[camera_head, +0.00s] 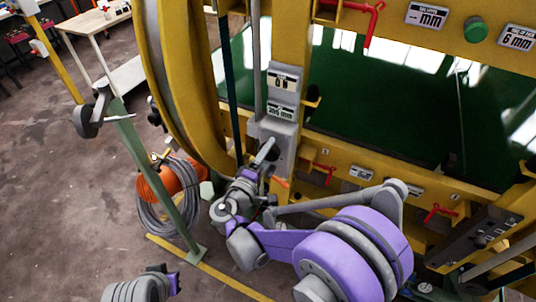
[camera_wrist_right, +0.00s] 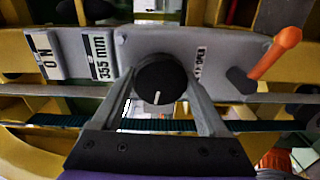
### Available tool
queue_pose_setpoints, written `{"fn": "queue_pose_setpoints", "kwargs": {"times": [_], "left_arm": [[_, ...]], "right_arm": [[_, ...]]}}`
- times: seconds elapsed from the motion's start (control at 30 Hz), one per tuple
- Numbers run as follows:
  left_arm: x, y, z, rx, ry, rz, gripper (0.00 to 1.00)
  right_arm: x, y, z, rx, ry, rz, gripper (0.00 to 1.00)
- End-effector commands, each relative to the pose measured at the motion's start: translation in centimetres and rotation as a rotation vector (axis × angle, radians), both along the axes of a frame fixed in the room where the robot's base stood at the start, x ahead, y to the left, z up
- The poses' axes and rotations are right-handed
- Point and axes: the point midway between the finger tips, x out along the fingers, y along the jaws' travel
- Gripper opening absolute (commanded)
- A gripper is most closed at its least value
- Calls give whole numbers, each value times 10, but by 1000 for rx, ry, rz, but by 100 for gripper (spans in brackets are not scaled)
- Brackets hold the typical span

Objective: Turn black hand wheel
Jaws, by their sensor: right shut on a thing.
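The black hand wheel (camera_wrist_right: 160,84) is a round black knob with a white mark, on a grey panel (camera_wrist_right: 222,50) in the right wrist view. The mark points toward the bottom of that view. My right gripper (camera_wrist_right: 162,72) has one finger on each side of the knob and is shut on it. In the head view my right gripper (camera_head: 266,152) is at the lower part of the grey panel, and the knob is hidden or too small to tell there.
An orange lever (camera_wrist_right: 276,58) sticks out of the panel beside the knob. Yellow machine frame (camera_head: 335,150) surrounds the panel. A green post (camera_head: 150,175) and coiled hose (camera_head: 168,205) stand left.

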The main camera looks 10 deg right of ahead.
Motion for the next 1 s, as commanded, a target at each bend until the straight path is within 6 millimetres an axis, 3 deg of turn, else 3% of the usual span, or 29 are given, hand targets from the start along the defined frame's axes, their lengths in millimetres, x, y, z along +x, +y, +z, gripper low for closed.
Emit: {"fn": "queue_pose_setpoints", "kwargs": {"times": [0.8, 0.83, 0.93, 1.0], "left_arm": [[-1, 0, -2, 0, 1, 0, 0], [-1, 0, -2, 0, 1, 0, 0], [-1, 0, -2, 0, 1, 0, 0], [-1, 0, -2, 0, 1, 0, 0]], "right_arm": [[0, 0, 0, 91, -68, 0, 21], [0, 0, 0, 91, -68, 0, 82], [0, 0, 0, 91, -68, 0, 100], [0, 0, 0, 91, -68, 0, 100]]}}
